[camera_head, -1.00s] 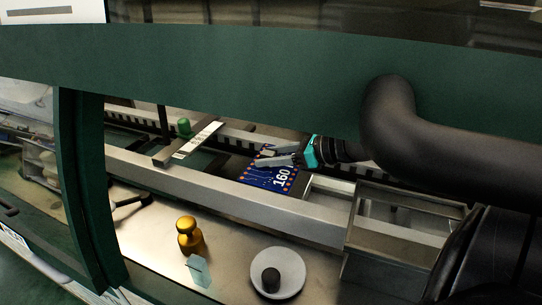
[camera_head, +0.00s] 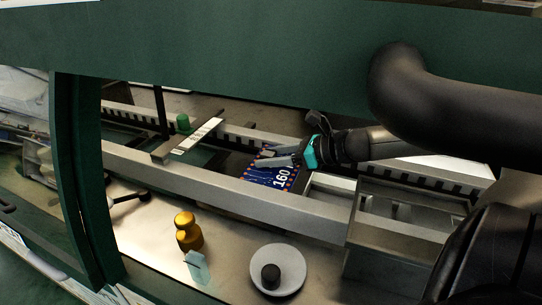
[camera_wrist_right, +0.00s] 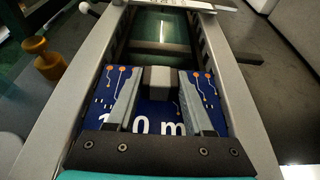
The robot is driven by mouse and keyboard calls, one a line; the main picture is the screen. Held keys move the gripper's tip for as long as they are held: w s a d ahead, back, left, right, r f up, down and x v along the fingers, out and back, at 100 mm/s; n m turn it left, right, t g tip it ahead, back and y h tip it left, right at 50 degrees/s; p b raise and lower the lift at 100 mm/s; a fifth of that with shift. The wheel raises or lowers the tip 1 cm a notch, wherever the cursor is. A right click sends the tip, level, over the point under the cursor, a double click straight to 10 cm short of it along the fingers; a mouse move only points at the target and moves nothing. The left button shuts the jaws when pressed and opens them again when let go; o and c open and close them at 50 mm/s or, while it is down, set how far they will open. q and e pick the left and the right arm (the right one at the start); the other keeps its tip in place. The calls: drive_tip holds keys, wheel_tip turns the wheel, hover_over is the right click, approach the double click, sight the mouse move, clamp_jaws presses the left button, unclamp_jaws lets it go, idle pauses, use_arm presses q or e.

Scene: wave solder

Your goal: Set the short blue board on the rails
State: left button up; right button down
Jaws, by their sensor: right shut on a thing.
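The short blue board (camera_head: 262,179), marked 160 in white, lies between the near rail (camera_head: 200,181) and the far rail (camera_head: 235,132). My right gripper (camera_head: 276,156) is over the board, with its fingers low against it. In the right wrist view the gripper (camera_wrist_right: 159,76) has a finger on each side of a grey block (camera_wrist_right: 157,84) on the blue board (camera_wrist_right: 155,112). The board spans most of the gap between the rails there. I cannot tell whether its edges rest on the rails. My left gripper is not in view.
A green panel (camera_head: 250,45) hangs over the rails. A pale labelled bar (camera_head: 196,139) and a green knob (camera_head: 183,122) are left of the board. In front stand a brass weight (camera_head: 188,232) and a white dish (camera_head: 290,262) holding a dark knob.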

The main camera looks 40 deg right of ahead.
drive_tip(key=shift+f, duration=0.15)
idle(0.3)
drive_tip(key=shift+c, duration=1)
unclamp_jaws()
